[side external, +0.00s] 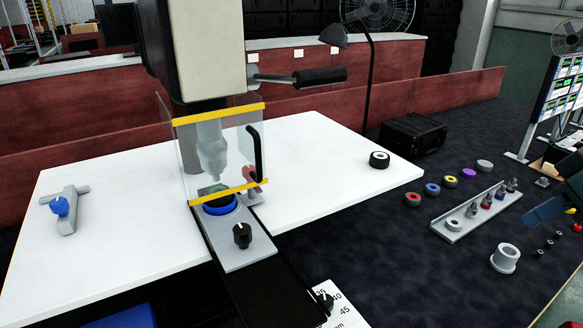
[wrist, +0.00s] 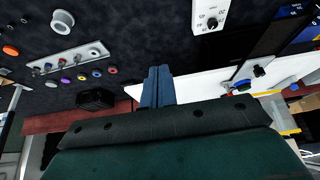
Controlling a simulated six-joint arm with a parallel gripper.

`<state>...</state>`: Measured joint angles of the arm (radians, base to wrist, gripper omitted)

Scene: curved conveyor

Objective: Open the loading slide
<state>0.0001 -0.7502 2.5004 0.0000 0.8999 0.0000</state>
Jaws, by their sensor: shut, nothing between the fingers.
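The grey slide plate (side external: 235,252) lies at the foot of the press in the side view, on a black track (side external: 270,290). It carries a black knob (side external: 242,236) and a blue ring (side external: 220,207), which sits under the press nozzle (side external: 211,150). The knob also shows in the wrist view (wrist: 260,71), right of my fingers. My gripper (side external: 548,209) is at the far right edge of the side view, well away from the plate. In the wrist view my blue fingers (wrist: 158,85) are together, with nothing between them.
A clear guard (side external: 190,150) with yellow strips and a black handle (side external: 256,155) stands around the nozzle. A grey tray (side external: 475,210) of small parts, several coloured rings and a white spool (side external: 505,258) lie on the dark table. A black box (side external: 412,135) stands behind.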

